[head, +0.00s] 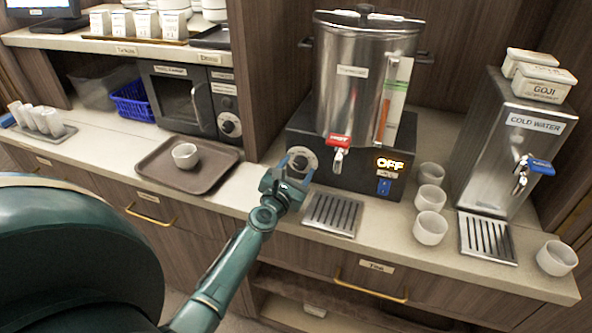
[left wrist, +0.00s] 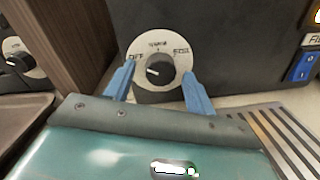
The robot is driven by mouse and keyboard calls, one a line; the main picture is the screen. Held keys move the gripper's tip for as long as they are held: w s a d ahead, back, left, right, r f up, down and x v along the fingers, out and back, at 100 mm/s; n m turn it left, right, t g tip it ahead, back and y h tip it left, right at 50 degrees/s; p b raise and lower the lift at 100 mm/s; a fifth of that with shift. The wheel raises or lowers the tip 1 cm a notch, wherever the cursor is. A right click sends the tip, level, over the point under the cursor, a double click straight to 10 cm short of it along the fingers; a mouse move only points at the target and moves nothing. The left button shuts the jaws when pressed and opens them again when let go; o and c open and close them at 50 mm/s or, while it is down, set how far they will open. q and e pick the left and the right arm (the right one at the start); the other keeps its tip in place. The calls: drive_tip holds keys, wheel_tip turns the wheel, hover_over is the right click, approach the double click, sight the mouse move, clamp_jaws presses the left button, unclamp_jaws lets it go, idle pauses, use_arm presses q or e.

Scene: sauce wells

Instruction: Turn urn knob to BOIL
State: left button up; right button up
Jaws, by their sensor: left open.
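The steel urn (head: 345,75) stands on a black base at the back centre, with a red-handled tap at its front. Its display (head: 389,163) reads OFF. The urn knob (left wrist: 160,70) is black on a round pale dial, marked OFF at left, a small word at top and a blurred label at right. In the head view the knob (head: 298,158) sits on the left of the base front. My left gripper (left wrist: 155,92) is open, its blue fingers on either side of the dial in the wrist view; contact cannot be told. In the head view my left gripper (head: 292,172) is just before the knob.
A slotted drip tray (head: 332,213) lies right of the gripper, with several white cups (head: 431,198) beyond. A brown tray (head: 170,178) with one cup is at left, before the microwave (head: 188,100). A cold water dispenser (head: 500,150) stands at right.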

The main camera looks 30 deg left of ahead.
use_arm(q)
drive_tip(key=shift+c, duration=0.2)
drive_tip(key=c, duration=0.9)
drive_tip(key=shift+c, duration=0.2)
drive_tip(key=shift+m, duration=0.3)
drive_tip(key=m, duration=0.9)
drive_tip(key=shift+r+m+g, duration=0.15)
drive_tip(key=shift+m+g, duration=0.15)
drive_tip(key=shift+g, duration=0.1)
drive_tip(key=m, duration=0.6)
drive_tip(key=shift+r+m+y, duration=0.1)
drive_tip(key=shift+m+y, duration=0.3)
drive_tip(key=m, duration=0.6)
drive_tip(key=shift+d+y, duration=0.1)
drive_tip(key=shift+y, duration=0.2)
